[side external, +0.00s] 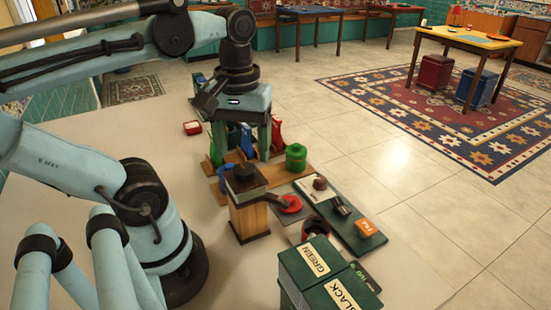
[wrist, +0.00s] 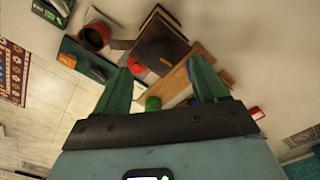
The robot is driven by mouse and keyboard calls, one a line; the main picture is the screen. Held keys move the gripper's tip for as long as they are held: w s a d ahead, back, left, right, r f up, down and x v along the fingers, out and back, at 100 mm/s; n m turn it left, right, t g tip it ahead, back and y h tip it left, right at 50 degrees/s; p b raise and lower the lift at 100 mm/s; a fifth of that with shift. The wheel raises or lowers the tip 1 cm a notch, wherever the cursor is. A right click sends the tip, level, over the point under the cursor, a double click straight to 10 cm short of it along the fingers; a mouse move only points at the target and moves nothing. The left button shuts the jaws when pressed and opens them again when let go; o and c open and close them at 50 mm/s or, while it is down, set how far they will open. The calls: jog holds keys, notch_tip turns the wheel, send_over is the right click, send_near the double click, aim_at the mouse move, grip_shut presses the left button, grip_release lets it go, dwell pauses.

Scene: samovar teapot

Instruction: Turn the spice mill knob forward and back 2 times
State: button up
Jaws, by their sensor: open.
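The spice mill appears to be the wooden box with a dark top (side external: 248,212), standing upright on the table. A small dark knob (side external: 244,171) sits on its top, and a brown handle-like piece (side external: 274,199) reaches out to its right. The mill also shows at the top of the wrist view (wrist: 178,24), beyond my fingertips. My gripper (side external: 257,155) points down behind the mill, near the wooden rack, apart from the knob. Its two green fingers (wrist: 160,67) are spread with nothing held between them. The fingers partly hide the rack.
A wooden rack (side external: 270,180) with coloured pieces and a green canister (side external: 296,158) stands near my gripper. A red cup (side external: 315,228), a dark tray (side external: 352,238) and dark green boxes (side external: 312,262) stand right of the mill. The table's left part is mostly clear.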

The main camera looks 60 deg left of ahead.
aim_at(244, 168)
jog(key=shift+f, duration=1.9)
jog(key=c, duration=1.1)
jog(key=shift+o, duration=0.2)
